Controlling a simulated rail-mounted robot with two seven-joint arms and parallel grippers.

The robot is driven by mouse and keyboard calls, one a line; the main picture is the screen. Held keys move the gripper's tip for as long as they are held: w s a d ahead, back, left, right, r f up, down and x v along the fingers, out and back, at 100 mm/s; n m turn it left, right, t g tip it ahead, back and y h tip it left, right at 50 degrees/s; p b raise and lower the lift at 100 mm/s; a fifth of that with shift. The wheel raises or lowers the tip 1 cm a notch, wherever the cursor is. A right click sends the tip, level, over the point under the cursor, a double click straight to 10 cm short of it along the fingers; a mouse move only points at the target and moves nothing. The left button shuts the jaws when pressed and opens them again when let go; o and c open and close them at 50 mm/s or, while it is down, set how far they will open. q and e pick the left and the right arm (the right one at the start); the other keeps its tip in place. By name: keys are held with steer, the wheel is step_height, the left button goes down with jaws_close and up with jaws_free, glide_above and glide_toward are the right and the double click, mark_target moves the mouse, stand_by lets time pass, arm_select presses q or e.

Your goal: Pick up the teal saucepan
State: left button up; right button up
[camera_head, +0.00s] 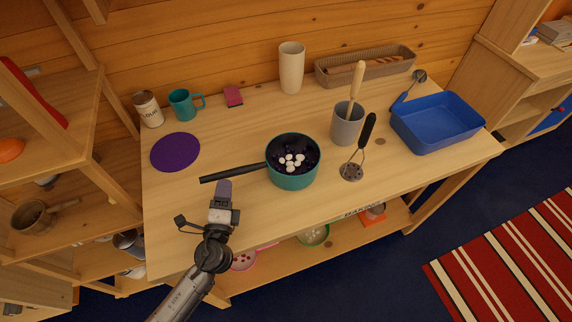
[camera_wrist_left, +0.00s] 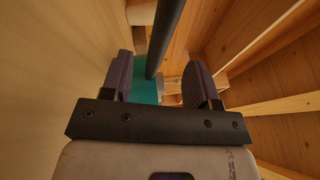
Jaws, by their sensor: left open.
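The teal saucepan (camera_head: 292,180) stands upright on the wooden table, with several white pieces and dark content inside. Its black handle (camera_head: 240,172) points left. My left gripper (camera_head: 223,188) is open and empty, at the near side of the handle's middle. In the left wrist view, the handle (camera_wrist_left: 163,35) appears between the two spread fingers (camera_wrist_left: 158,82), with a teal patch behind it. I cannot tell whether a finger touches the handle. My right gripper is not in view.
The table (camera_head: 235,130) also holds a purple mat (camera_head: 175,152), teal mug (camera_head: 184,105), grey utensil pot (camera_head: 346,126), dark-handled masher (camera_head: 363,145), blue bin (camera_head: 437,122) and beige vase (camera_head: 291,68). The table's front edge is below my left gripper. The tabletop behind the handle is clear.

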mark_target(226, 174)
arm_select(q)
steer(key=w, duration=0.1)
steer(key=w+p, duration=0.1)
steer(key=w, duration=0.2)
steer(key=shift+w+r, duration=0.3)
steer(key=shift+w, duration=0.6)
jaws_close()
stand_by(0.3)
stand_by(0.5)
steer(key=shift+r+p, duration=0.15)
steer(key=shift+p, duration=0.15)
